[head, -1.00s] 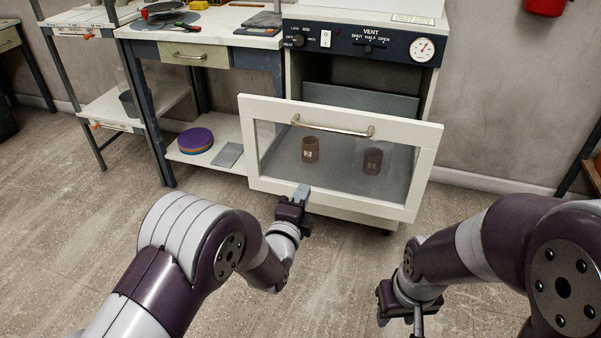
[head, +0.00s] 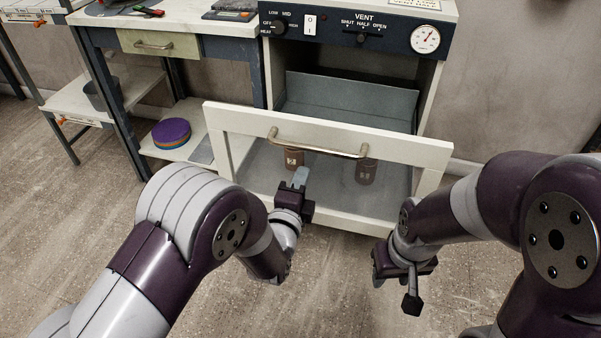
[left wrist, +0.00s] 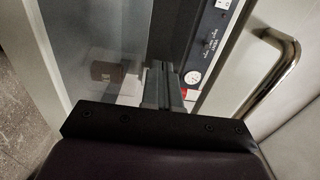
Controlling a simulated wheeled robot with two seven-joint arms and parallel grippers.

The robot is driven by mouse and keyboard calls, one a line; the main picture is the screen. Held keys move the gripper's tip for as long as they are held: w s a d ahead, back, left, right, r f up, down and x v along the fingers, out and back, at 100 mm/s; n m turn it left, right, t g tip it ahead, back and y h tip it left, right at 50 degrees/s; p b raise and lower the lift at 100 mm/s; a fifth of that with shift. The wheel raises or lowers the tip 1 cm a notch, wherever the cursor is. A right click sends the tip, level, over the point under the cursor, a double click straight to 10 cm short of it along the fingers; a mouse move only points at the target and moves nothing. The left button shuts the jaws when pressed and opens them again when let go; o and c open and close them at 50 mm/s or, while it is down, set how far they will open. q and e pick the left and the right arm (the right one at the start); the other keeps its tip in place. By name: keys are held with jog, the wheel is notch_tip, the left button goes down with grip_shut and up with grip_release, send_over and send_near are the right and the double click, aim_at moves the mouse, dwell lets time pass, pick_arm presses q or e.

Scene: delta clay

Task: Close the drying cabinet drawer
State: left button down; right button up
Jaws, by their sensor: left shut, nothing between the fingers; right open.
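The drying cabinet drawer (head: 227,119) is pulled out of the cabinet. It has a white-framed front with a clear pane and a curved metal handle (head: 318,149) along the top. Two brown cups, the left one (head: 293,160) and the right one (head: 366,173), show through the pane. My left gripper (head: 299,178) is shut and empty, in front of the pane and below the handle; I cannot tell whether it touches. In the left wrist view its fingers (left wrist: 162,88) point toward the pane, with the handle (left wrist: 270,80) to the right. My right gripper (head: 409,288) is open, low in front of the drawer's right side.
The cabinet's control panel (head: 350,32) with a dial is above the drawer. A workbench (head: 194,62) stands to the left, with coloured discs (head: 172,133) on its lower shelf. The floor (head: 90,205) at the left is clear.

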pick_arm(q)
jog(key=shift+w, duration=0.15)
pick_arm(e)
jog(key=shift+w, duration=0.2)
